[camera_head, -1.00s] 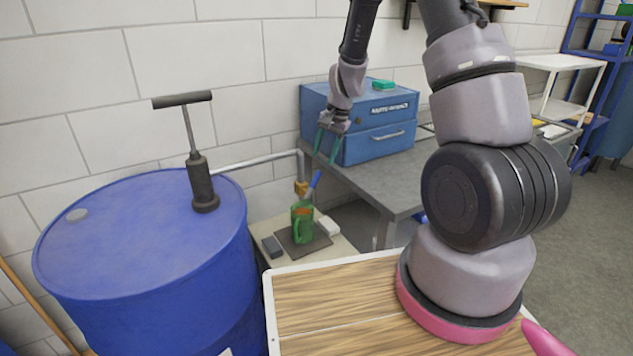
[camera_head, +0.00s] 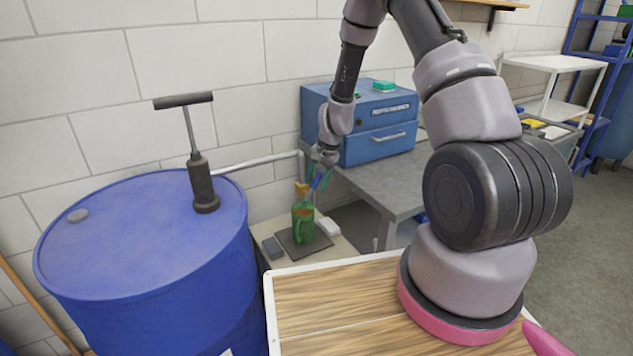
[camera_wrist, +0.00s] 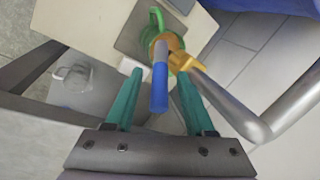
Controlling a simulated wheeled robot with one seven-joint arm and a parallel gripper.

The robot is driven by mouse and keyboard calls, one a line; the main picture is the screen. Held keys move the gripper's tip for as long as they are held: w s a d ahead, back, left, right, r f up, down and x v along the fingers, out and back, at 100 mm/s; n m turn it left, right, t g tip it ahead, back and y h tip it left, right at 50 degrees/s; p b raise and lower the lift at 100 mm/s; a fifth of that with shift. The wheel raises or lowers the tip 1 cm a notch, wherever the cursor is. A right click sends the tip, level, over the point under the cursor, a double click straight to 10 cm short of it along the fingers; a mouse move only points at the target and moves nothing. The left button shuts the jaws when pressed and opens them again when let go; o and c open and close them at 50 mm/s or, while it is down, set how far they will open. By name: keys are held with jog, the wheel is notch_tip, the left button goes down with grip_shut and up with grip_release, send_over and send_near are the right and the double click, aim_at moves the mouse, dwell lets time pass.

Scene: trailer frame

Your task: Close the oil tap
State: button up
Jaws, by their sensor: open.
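The oil tap is a brass-coloured fitting (camera_head: 301,188) at the end of a grey pipe from the blue drum, with a blue lever handle (camera_head: 318,179) tilted up to the right. A green jug (camera_head: 303,222) stands under it. In the wrist view the blue handle (camera_wrist: 159,86) points toward the camera, with the brass fitting (camera_wrist: 183,60) behind it. My gripper (camera_wrist: 155,90) is open, its teal fingers on either side of the blue handle, without visible contact. In the head view my gripper (camera_head: 318,177) is at the handle, its fingers partly hidden.
The blue drum (camera_head: 120,240) with a hand pump (camera_head: 201,180) stands left. The grey pipe (camera_head: 255,161) runs along the wall. A grey table (camera_head: 385,185) with a blue cabinet (camera_head: 370,125) is close on the right. A small stand (camera_head: 340,246) holds the jug.

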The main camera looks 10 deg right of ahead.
grip_shut()
dwell(1.4)
